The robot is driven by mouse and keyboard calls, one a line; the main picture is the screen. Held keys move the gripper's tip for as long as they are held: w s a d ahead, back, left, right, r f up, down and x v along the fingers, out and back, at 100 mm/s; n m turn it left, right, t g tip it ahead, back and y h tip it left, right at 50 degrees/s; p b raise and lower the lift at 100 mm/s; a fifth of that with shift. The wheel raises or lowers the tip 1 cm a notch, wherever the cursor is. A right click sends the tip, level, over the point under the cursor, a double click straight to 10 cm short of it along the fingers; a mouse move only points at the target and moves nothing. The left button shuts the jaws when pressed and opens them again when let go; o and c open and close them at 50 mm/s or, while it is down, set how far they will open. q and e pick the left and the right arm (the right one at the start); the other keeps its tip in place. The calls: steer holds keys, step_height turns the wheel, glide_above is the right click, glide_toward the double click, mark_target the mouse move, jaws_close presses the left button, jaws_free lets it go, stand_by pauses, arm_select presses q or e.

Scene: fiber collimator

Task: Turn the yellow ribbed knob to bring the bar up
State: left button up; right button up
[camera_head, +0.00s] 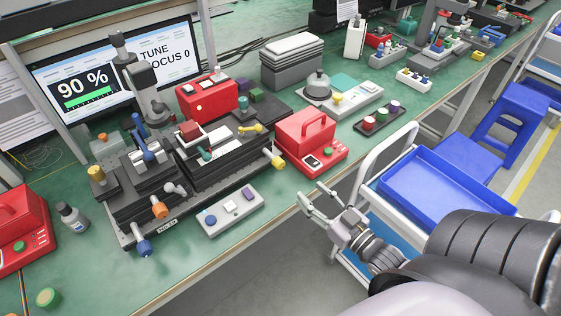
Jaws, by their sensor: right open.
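A monitor (112,75) at the back left shows "90 %" over a green bar (85,100), with "TUNE FOCUS 0" beside it. Below it stands a dark optical stage assembly (195,180). A yellow knob (276,160) sticks out at its right end, and another yellow knob (97,174) stands upright at its left end. Ribs are too small to make out on either. My right gripper (312,194) is open and empty, off the table's front edge, below and right of the right-hand yellow knob and apart from it. My left gripper is not in view.
An orange knob (160,209) and a blue knob (145,248) stick out at the stage's front. A grey button box (230,212) lies in front. A red box with a handle (311,139) stands right of the stage. A cart with a blue tray (440,195) stands beside my right arm.

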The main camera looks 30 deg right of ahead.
glide_toward(282, 166)
steer(key=w, duration=0.3)
steer(key=shift+w+a+r, duration=0.1)
steer(key=shift+w+r, duration=0.05)
steer(key=shift+r, duration=0.05)
steer(key=w, duration=0.5)
steer(key=shift+w+a+p, duration=0.25)
steer(key=shift+w+p, duration=0.1)
steer(key=shift+w, duration=0.05)
steer(key=shift+w+f, duration=0.1)
steer(key=shift+w, duration=0.6)
steer(key=shift+a, duration=0.1)
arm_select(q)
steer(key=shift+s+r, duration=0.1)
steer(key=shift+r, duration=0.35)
arm_select(e)
jaws_close()
